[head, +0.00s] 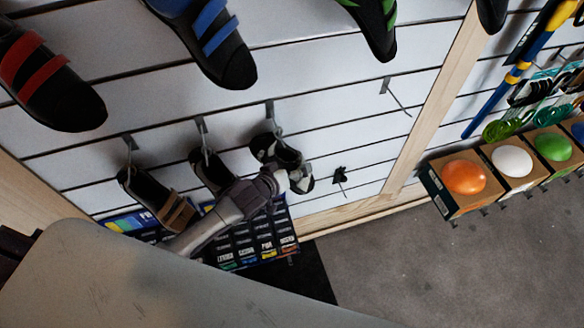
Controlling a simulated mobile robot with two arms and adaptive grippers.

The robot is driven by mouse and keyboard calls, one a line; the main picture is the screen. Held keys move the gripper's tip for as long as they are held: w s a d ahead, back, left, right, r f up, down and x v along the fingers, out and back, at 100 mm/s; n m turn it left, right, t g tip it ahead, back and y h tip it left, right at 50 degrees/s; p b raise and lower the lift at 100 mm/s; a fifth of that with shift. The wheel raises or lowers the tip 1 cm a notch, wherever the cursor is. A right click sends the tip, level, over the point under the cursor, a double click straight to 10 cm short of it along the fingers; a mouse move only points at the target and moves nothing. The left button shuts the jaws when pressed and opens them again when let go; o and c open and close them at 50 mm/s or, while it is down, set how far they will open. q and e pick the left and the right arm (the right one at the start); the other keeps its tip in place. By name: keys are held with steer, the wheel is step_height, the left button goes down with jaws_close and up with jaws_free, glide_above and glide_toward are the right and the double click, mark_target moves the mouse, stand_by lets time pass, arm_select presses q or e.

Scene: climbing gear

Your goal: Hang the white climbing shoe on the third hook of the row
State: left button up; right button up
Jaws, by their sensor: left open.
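The white climbing shoe (262,147), pale with dark parts, is at the third hook (269,109) of the lower row, its upper end just under the hook. It looks hung there, though the exact contact is too small to tell. My left gripper (288,180) is open at the shoe's lower end, overlapping it in the picture. I cannot tell whether they touch. Part of the shoe is hidden behind the gripper. A dark shoe (208,170) hangs from the second hook (201,126), and a brown-strapped shoe (150,190) from the first hook (130,143). My right gripper is not in view.
A bare hook (386,86) is farther right on the slatted wall (330,120). Larger shoes, one with red straps (38,75) and one with blue straps (212,45), hang above. Boxes with coloured balls (465,177) project at right. A colourful printed panel (270,240) is below the shoes.

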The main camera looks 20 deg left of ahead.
arm_select(q)
steer(key=shift+s, duration=0.25)
steer(key=v, duration=1.2)
steer(key=s+a+m+g+y, duration=0.2)
steer(key=s+m+g+y, duration=0.35)
steer(key=s, duration=1.15)
step_height(320, 180, down, 28)
steer(key=s+g+h+b, duration=0.1)
steer(key=s+g+h, duration=0.1)
steer(key=g, duration=0.2)
steer(key=s+a+f+b, duration=0.1)
steer(key=s+a+f, duration=0.2)
steer(key=s+f, duration=1.3)
steer(key=shift+s+a+g, duration=0.15)
steer(key=shift+s+g, duration=0.05)
steer(key=shift+g, duration=0.25)
